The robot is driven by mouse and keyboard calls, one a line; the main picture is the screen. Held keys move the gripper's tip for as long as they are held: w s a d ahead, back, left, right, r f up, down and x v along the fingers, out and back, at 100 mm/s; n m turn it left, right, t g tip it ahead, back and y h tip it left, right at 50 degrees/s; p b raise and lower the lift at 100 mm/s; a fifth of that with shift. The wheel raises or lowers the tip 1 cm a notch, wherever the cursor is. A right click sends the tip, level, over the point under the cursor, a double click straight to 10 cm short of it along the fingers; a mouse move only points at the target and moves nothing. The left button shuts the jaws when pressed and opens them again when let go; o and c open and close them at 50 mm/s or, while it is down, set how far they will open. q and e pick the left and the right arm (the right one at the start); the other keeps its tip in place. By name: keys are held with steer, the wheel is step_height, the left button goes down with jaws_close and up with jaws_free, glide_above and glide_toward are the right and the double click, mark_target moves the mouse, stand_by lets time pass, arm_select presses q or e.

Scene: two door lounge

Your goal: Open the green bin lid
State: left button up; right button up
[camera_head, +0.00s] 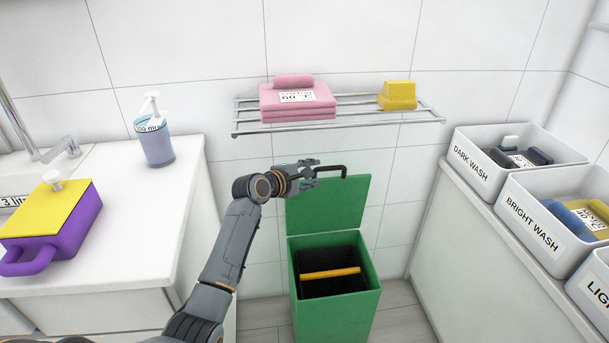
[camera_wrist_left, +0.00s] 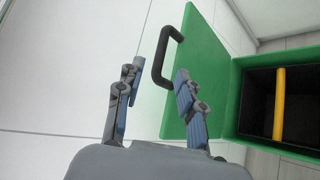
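The green bin (camera_head: 333,318) stands on the floor between the white counter and the shelf of crates. Its green lid (camera_head: 327,210) stands upright at the back, so the bin is open and its dark inside shows with a yellow bar (camera_head: 330,272) across it. A black handle (camera_head: 333,169) sits at the lid's top edge. My left gripper (camera_head: 306,173) is beside the handle; in the left wrist view its fingers (camera_wrist_left: 154,85) are spread apart, with the handle (camera_wrist_left: 166,58) beyond the tips and the lid (camera_wrist_left: 196,75) partly behind the right finger. My right gripper is not in view.
A wire rack (camera_head: 350,112) with pink towels (camera_head: 298,103) and a yellow block (camera_head: 397,96) hangs above the bin. The counter (camera_head: 130,225) holds a purple box (camera_head: 60,235) and a soap dispenser (camera_head: 155,145). Labelled crates (camera_head: 476,172) line the right side.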

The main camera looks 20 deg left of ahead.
arm_select(q)
steer(key=shift+v, duration=1.6)
steer(key=s+d+f+m+g+y, duration=0.15)
steer(key=s+f+m, duration=0.35)
steer(key=f, duration=0.5)
steer(key=s+d+f+m+g, duration=0.2)
steer(key=s+f+g, duration=0.1)
steer(key=s+f, duration=0.6)
steer(key=s+d+f+m+g, duration=0.2)
steer(key=s+f+m, duration=0.25)
steer(key=f, duration=0.65)
steer(key=s+d+f+m+g+y, duration=0.1)
steer(key=s+d+f+m+g, duration=0.15)
steer(key=s+f, duration=0.45)
steer(key=s+d+f+m+g, duration=0.15)
steer(key=s+m, duration=0.25)
steer(key=s, duration=0.7)
steer(key=s+d+f+m+g+y, duration=0.1)
steer(key=s+f+m, duration=0.2)
steer(key=s+f, duration=0.4)
steer(key=s+a+r+g+p, duration=0.1)
steer(key=s+a+p, duration=0.2)
steer(key=s+p, duration=1.3)
steer(key=shift+s, duration=1)
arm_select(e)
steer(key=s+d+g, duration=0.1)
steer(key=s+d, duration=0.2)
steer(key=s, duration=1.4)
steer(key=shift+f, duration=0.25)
